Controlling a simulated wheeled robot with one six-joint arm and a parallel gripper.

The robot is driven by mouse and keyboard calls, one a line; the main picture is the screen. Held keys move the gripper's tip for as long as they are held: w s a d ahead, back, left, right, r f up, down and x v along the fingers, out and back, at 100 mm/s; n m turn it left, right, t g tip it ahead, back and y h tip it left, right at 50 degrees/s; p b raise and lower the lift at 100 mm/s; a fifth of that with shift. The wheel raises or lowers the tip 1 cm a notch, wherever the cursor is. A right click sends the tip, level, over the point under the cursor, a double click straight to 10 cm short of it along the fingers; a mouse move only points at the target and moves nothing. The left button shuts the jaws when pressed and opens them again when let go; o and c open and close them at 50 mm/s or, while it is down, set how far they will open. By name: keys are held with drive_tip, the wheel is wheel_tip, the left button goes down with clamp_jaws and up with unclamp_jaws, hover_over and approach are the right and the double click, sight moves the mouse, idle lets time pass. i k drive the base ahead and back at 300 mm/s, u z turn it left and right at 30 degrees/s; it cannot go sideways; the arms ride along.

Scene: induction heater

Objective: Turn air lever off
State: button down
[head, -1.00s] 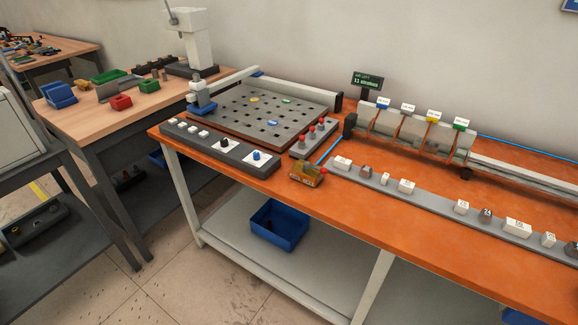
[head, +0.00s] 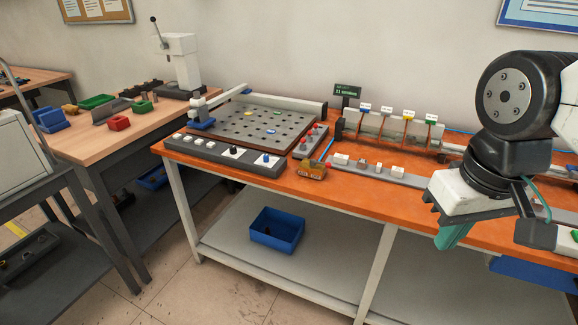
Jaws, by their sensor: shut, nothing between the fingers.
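A small brass-coloured valve block (head: 311,169) with a red lever end (head: 324,160) sits on the front part of the orange bench, just right of the grey knob panel. A blue air line runs up behind it. It looks like the air lever; its exact lever angle is too small to tell. My gripper (head: 454,237) hangs at the right of the head view, well to the right of the valve and apart from it. Its teal fingers point down and look shut and empty. My arm hides part of the bench's right side.
A perforated plate (head: 222,132) and a knob panel (head: 207,152) lie left of the valve. A red-button box (head: 309,141) stands behind it. A strip with white labelled blocks (head: 341,159) runs right. A blue bin (head: 277,229) sits on the lower shelf.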

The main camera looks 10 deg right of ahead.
sight(312, 161)
drive_tip(key=k, duration=0.65)
drive_tip(key=u, duration=0.5)
drive_tip(key=i, duration=1.8)
drive_tip(key=z, duration=0.45)
